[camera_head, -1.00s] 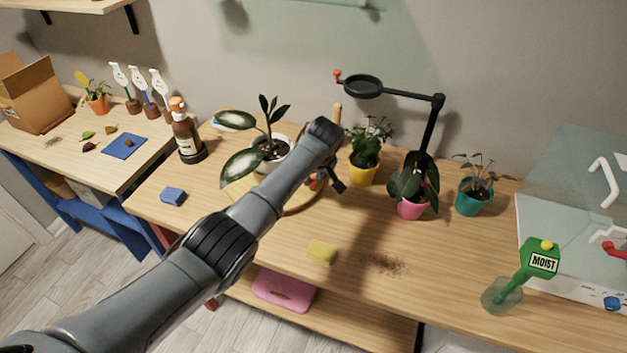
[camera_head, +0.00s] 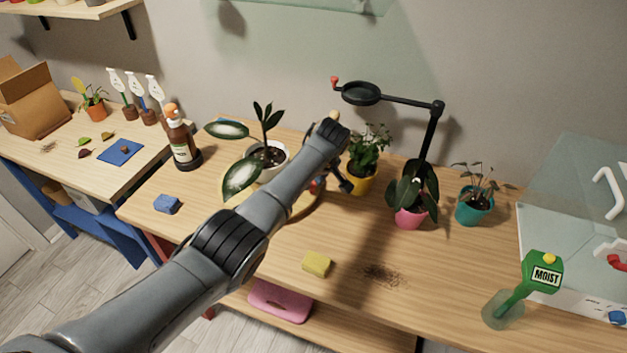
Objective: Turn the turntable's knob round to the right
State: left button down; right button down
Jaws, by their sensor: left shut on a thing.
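The round wooden turntable (camera_head: 304,208) lies on the middle table, largely covered by my left arm. A plant with broad pale-centred leaves in a white pot (camera_head: 270,172) stands on it. A tan upright peg, likely the knob (camera_head: 333,115), shows only its top above my left wrist. My left gripper (camera_head: 332,184) points down behind the wrist at the turntable's right side. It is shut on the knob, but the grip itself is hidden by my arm. My right gripper is not in view.
A yellow-potted plant (camera_head: 362,179) stands close right of my left gripper. Beyond it are a magnifier lamp (camera_head: 432,135), a pink-potted plant (camera_head: 409,217) and a teal pot (camera_head: 474,209). A brown bottle (camera_head: 183,145) stands left. A yellow sponge (camera_head: 316,264) lies in front.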

pick_arm(q)
jog(key=shift+w+r, duration=0.1)
jog(key=shift+r, duration=0.05)
jog(key=c, duration=1.4)
grip_release()
jog(key=shift+o, duration=1.1)
jog(key=shift+w+d, duration=0.1)
jog(key=v, duration=1.1)
jog(key=shift+s+r, duration=0.25)
jog(key=shift+r, duration=0.05)
